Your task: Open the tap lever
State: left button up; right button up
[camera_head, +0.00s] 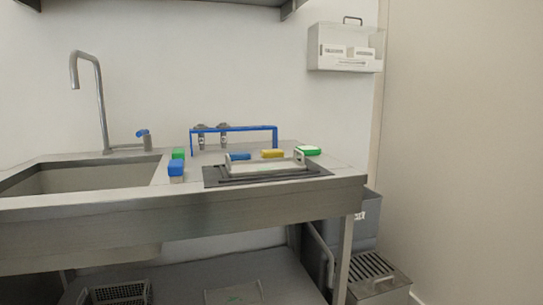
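The tap (102,105) is a tall grey metal pipe with a bent spout, standing behind the sink at the left. The tap lever (143,135) is a short blue handle on a grey post, a little right of the tap's base. Its top leans slightly to the left. The sink basin (85,177) lies in front of the tap. I see no water at the spout. Neither of my grippers shows in the head view.
A blue frame (235,129) with metal nozzles stands right of the lever. Green and blue blocks (176,168) sit at the sink's right edge. A white-handled tray (265,165) lies on a dark mat. A dispenser (345,46) hangs on the wall. Bins (374,270) stand at lower right.

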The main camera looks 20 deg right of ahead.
aim_at(141, 132)
jog(key=i+j+u, duration=0.25)
jog(key=i+j, duration=0.45)
jog(key=i, duration=0.2)
